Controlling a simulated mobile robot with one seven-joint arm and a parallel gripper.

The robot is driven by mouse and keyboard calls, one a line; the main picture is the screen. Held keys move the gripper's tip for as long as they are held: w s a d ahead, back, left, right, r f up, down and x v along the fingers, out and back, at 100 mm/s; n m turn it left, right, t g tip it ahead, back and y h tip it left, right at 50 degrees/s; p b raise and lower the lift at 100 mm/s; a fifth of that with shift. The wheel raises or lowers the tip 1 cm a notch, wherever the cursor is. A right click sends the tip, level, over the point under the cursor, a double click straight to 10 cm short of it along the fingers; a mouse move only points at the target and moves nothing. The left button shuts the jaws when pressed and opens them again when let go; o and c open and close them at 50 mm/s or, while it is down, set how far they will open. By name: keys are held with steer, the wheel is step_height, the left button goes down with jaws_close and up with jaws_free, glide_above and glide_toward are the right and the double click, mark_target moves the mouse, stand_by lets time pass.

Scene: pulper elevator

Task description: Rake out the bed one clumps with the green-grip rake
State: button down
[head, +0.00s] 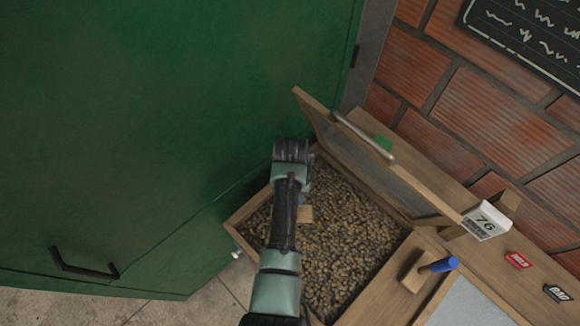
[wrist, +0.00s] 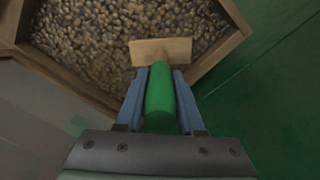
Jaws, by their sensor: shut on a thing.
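The green-grip rake (wrist: 160,97) is held in my gripper (wrist: 160,90), with blue-grey fingers on both sides of its green grip. Its flat wooden head (wrist: 160,50) points away from the gripper, over or on the brown beans in the wrist view. In the head view, part of the wooden head (head: 305,214) shows beside my arm, which hides the grip. The wooden bed (head: 236,240) is full of mottled brown beans (head: 350,230). I cannot make out separate clumps, or whether the head touches the beans.
A blue-handled wooden tool (head: 438,265) lies at right, near a "76" display (head: 485,222) and red (head: 518,260) and dark (head: 558,293) labels. A green cabinet (head: 150,120) stands close at left.

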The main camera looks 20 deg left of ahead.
step_height(320, 180, up, 3)
steer(key=shift+w+a+f+p, duration=0.15)
steer(key=shift+p, duration=0.8)
steer(key=shift+r+p, duration=0.4)
steer(key=shift+r, duration=0.1)
